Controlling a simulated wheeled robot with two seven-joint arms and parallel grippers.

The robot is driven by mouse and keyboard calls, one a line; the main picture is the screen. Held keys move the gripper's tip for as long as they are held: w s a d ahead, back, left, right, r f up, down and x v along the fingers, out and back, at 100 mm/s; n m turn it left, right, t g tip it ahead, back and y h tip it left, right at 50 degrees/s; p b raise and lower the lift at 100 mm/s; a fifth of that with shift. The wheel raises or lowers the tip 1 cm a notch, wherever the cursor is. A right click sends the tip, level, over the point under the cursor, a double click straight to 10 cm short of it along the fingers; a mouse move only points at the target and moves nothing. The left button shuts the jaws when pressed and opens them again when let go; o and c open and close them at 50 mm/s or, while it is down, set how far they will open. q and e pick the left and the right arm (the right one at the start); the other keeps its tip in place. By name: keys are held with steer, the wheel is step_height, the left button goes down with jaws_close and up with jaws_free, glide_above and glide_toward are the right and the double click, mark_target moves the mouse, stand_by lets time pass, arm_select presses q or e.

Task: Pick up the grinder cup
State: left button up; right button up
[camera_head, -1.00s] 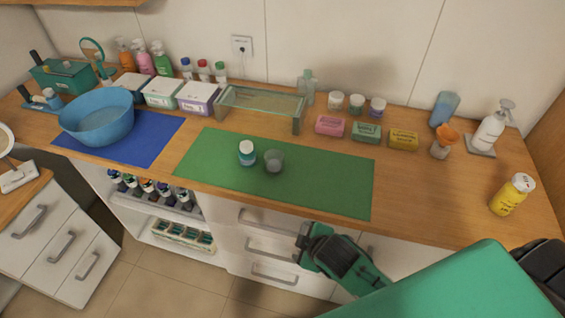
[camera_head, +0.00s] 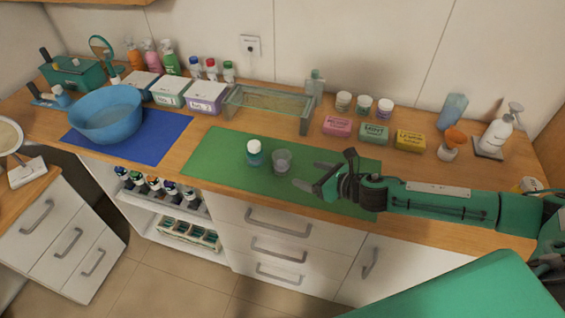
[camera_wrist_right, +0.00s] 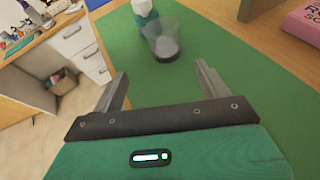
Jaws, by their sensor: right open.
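The grinder cup, a small clear grey cup (camera_head: 282,161), stands upright on the green mat (camera_head: 222,157). A white-capped teal jar (camera_head: 254,152) stands just left of it. My right gripper (camera_head: 304,175) is over the mat, just right of the cup, with its fingers apart and pointing toward it. In the right wrist view the cup (camera_wrist_right: 163,45) is ahead of and beyond the open fingers (camera_wrist_right: 160,83), not between them. Nothing is between the fingers. My left gripper is not in view.
Pink, green and yellow boxes (camera_head: 374,134) and small jars (camera_head: 364,104) stand behind the mat at right. A blue basin (camera_head: 106,122) sits on a blue mat at left.

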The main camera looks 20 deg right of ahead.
mark_target(289, 165)
steer(key=shift+w+d+n, duration=0.1)
steer(key=shift+d+n, duration=0.4)
steer(key=shift+d, duration=0.05)
steer(key=shift+w, duration=0.15)
steer(key=p+x, duration=0.2)
steer(key=x, duration=0.6)
steer(key=shift+a+f, duration=0.1)
steer(key=shift+a, duration=0.05)
steer(key=shift+p+x, duration=1)
steer(key=shift+x, duration=0.95)
steer(key=shift+w+a+f, duration=0.35)
steer(key=shift+w, duration=0.2)
steer(key=c, duration=1.3)
